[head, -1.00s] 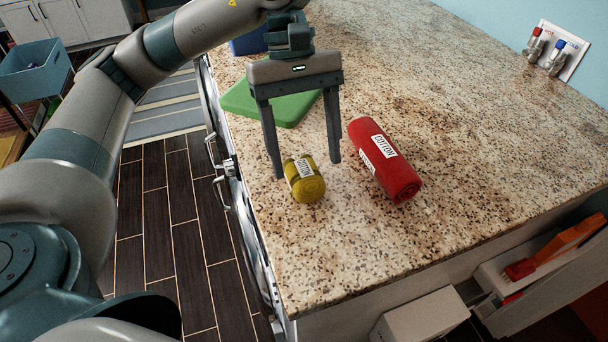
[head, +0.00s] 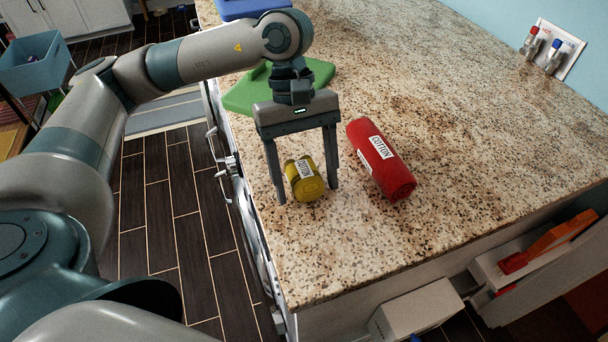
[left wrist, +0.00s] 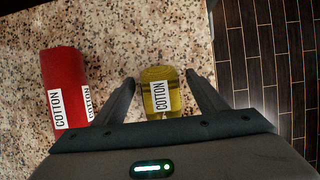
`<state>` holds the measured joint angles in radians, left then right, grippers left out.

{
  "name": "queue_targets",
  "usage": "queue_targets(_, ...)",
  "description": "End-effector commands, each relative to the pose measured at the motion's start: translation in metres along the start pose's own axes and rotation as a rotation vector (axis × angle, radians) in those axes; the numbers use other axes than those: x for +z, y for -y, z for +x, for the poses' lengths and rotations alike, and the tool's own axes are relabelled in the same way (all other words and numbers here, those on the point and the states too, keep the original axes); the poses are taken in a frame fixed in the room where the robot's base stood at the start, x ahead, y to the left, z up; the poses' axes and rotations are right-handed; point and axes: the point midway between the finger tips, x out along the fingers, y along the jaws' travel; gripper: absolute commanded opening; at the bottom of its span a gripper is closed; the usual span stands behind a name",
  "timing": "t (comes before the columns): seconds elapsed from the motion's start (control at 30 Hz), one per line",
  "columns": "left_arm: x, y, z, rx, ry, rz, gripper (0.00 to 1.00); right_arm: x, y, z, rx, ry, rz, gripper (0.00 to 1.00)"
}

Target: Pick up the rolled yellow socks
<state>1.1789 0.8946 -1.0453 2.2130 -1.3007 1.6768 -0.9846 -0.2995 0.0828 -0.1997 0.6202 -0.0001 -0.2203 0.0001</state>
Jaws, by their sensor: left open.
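The rolled yellow socks (head: 306,184), with a white COTTON label, lie on the speckled granite counter (head: 440,150). My left gripper (head: 308,196) is open, its two fingers pointing down on either side of the socks. In the left wrist view the socks (left wrist: 161,92) sit between the two spread fingers (left wrist: 160,82), with a gap visible on each side. Whether the fingertips touch the counter I cannot tell. My right gripper is not in view.
A red rolled cloth (head: 381,160) with COTTON labels lies just right of the gripper; it shows in the left wrist view too (left wrist: 65,75). A green board (head: 245,97) and a blue item (head: 250,8) are behind. The counter's left edge is close by.

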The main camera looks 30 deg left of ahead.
Motion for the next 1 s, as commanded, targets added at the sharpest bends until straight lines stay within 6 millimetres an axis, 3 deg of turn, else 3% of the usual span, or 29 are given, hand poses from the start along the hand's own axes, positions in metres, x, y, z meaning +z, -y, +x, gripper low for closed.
queue_targets(0.13,0.000,0.000,0.000,0.000,0.000,0.000,0.63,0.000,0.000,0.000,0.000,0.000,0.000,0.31)
queue_targets(0.3,0.000,0.000,0.000,0.000,0.000,0.000,0.23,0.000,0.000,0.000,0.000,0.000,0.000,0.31)
queue_targets(0.33,0.000,0.000,0.000,0.000,0.000,0.000,0.21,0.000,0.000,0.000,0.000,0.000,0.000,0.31)
queue_targets(0.73,0.001,-0.001,-0.004,0.002,-0.001,0.000,0.21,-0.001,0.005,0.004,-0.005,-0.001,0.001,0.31)
queue_targets(1.0,0.011,-0.002,-0.028,0.004,-0.002,0.002,0.21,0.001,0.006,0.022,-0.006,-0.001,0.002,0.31)
